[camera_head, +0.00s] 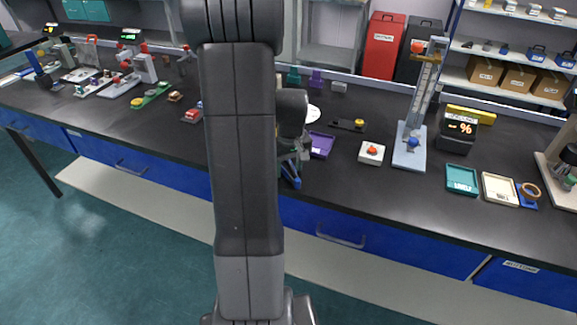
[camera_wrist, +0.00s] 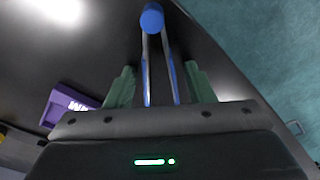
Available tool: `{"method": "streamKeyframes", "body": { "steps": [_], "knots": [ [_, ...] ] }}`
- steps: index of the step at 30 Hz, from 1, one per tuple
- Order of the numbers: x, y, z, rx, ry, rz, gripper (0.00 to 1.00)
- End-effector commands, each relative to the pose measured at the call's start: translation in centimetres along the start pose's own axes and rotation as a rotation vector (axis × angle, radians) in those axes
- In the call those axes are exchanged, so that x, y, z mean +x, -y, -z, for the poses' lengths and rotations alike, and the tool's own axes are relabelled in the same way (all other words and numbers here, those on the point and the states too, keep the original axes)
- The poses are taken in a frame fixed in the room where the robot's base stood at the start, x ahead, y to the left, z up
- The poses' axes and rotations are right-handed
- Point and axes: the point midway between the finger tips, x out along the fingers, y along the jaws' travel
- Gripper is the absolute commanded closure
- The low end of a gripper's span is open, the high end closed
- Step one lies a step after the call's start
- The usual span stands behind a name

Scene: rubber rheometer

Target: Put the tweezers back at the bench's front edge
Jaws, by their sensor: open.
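The tweezers (camera_wrist: 152,19) have a blue rounded end and two slim grey arms with blue along them. In the wrist view they point away from my gripper (camera_wrist: 160,78), with the arms running back between its two green-grey fingers. The fingers are open, with a gap on each side of the tweezers. In the head view the blue part of the tweezers (camera_head: 291,177) shows just below my gripper (camera_head: 289,160), near the front edge of the black bench (camera_head: 350,195). My arm hides part of this area. I cannot tell whether the tweezers rest fully on the bench.
A purple tray (camera_head: 321,145) lies close beside my gripper, and also shows in the wrist view (camera_wrist: 68,104). A white box with a red button (camera_head: 371,153) and a tall grey stand (camera_head: 413,140) are farther right. The bench front right of my gripper is clear.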

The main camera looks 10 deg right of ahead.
Motion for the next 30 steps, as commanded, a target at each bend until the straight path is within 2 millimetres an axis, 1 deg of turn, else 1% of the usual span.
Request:
{"method": "streamKeyframes", "body": {
  "steps": [4,7,11,15,18,21,25,30],
  "knots": [
    [-0.4,0.0,0.1,0.000,0.000,0.000,0.51],
    [-1.4,-0.1,0.1,0.000,-0.005,-0.002,0.51],
    [-4.0,-0.1,0.1,0.000,-0.007,-0.003,0.51],
    [-7.2,-0.1,0.1,0.000,-0.007,-0.003,0.51],
    [-9.2,-0.1,0.1,0.000,-0.005,-0.002,0.51],
    [-10.7,-0.1,0.1,0.000,-0.004,-0.002,0.51],
    [-11.9,0.0,0.1,0.000,-0.002,-0.001,0.51],
    [-12.4,0.0,0.0,0.000,0.000,0.000,0.51]
  ]
}}
